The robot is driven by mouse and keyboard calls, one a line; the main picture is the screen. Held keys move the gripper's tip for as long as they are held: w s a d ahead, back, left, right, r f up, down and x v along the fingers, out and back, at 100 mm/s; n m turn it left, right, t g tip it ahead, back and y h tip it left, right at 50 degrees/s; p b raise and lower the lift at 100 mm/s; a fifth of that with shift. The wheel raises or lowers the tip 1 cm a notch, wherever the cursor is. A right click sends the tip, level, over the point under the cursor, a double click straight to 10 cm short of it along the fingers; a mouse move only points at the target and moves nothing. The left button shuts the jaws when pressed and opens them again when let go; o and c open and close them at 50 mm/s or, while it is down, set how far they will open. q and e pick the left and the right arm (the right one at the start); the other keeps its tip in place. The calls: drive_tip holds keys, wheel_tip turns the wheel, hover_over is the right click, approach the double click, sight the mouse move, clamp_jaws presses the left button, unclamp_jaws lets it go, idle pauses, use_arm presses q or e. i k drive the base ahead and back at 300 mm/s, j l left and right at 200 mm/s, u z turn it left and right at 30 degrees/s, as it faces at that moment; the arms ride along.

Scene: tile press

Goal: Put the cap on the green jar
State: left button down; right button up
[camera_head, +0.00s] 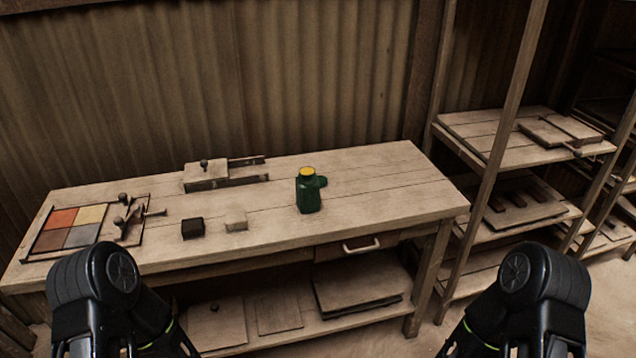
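The green jar (308,195) stands upright on the wooden workbench, right of the middle. Its top shows a yellow round surface (307,171); I cannot tell whether this is the contents or a lid. A small dark green rounded piece (322,182) shows at the jar's right side, partly hidden by it. It may be the cap, and I cannot tell whether it touches the jar. Black links of my two arms show at the lower left and lower right, well apart from the jar. Neither gripper's fingers can be seen.
On the workbench (385,187) are a tray of coloured tiles (70,230), a dark block (192,228), a pale block (236,220) and a wooden press-like fixture (207,176). The bench is clear right of the jar. A drawer handle (361,246) juts from the front. Shelves (490,130) stand at right.

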sight(307, 183)
drive_tip(key=i+l, duration=0.1)
drive_tip(key=l, duration=0.3)
drive_tip(key=i+l, duration=0.15)
drive_tip(key=l, duration=0.2)
drive_tip(key=i+l, duration=0.1)
drive_tip(key=l, duration=0.3)
drive_tip(key=u, duration=1.75)
drive_tip(key=l, duration=0.1)
